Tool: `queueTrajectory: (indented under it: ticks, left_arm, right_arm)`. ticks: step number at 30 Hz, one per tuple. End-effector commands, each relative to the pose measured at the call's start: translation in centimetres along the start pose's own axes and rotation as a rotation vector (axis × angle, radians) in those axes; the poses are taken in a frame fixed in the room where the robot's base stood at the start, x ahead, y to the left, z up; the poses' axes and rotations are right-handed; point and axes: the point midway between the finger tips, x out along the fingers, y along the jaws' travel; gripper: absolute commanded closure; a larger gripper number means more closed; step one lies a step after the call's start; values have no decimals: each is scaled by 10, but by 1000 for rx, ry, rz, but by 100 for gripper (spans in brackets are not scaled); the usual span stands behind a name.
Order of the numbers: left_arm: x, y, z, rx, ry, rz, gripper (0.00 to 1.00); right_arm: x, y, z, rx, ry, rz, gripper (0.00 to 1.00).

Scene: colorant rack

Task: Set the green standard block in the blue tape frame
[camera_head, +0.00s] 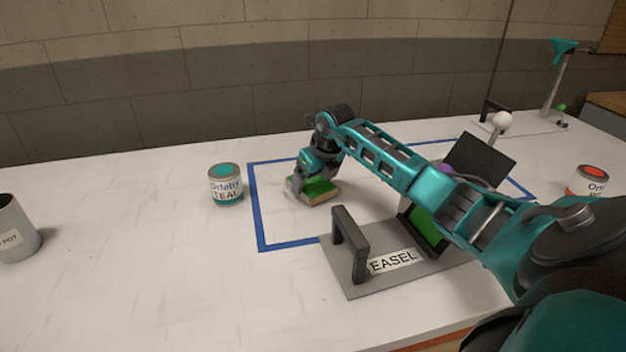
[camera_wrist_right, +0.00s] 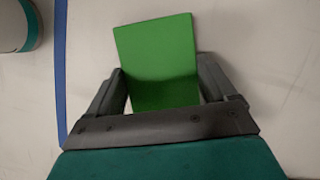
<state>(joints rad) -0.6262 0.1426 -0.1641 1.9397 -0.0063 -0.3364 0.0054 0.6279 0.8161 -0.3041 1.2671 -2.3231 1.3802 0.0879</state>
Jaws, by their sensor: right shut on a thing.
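The green standard block (camera_head: 318,187) has a green top and pale tan sides. It is inside the left part of the blue tape frame (camera_head: 255,208), on or just above the white table; I cannot tell which. My right gripper (camera_head: 312,190) is shut on the block from above. In the right wrist view the block (camera_wrist_right: 157,55) sits between the two fingers (camera_wrist_right: 165,92), slightly turned, and the blue tape (camera_wrist_right: 61,75) runs along its left, apart from it. The frame's right part is partly hidden by my arm and the easel. My left gripper is not in view.
A teal paint can (camera_head: 226,186) stands just outside the frame's left edge. A grey pot (camera_head: 15,232) is at far left. The grey easel (camera_head: 350,282) overlaps the frame's front, with another green panel (camera_head: 425,230) on it. An orange-red can (camera_head: 586,181) stands at right.

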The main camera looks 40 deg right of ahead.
Motion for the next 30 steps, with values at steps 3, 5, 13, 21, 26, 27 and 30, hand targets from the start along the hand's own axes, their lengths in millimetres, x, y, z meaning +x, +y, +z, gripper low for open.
queueTrajectory:
  ticks: [3,5,13,21,26,27,30]
  left_arm:
    - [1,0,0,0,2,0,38]
    - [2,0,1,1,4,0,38]
    - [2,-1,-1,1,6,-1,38]
    - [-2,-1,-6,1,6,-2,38]
    - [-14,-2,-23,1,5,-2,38]
    - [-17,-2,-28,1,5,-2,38]
    - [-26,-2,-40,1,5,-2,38]
  right_arm:
    - [1,0,0,0,0,0,48]
    - [3,0,-1,0,0,0,48]
    - [3,0,-1,1,0,1,0]
    - [-6,0,1,-1,1,0,0]
    - [-27,0,3,-1,0,-1,0]
    - [-34,-1,3,-2,1,-2,0]
    - [-53,-1,3,-1,1,-2,0]
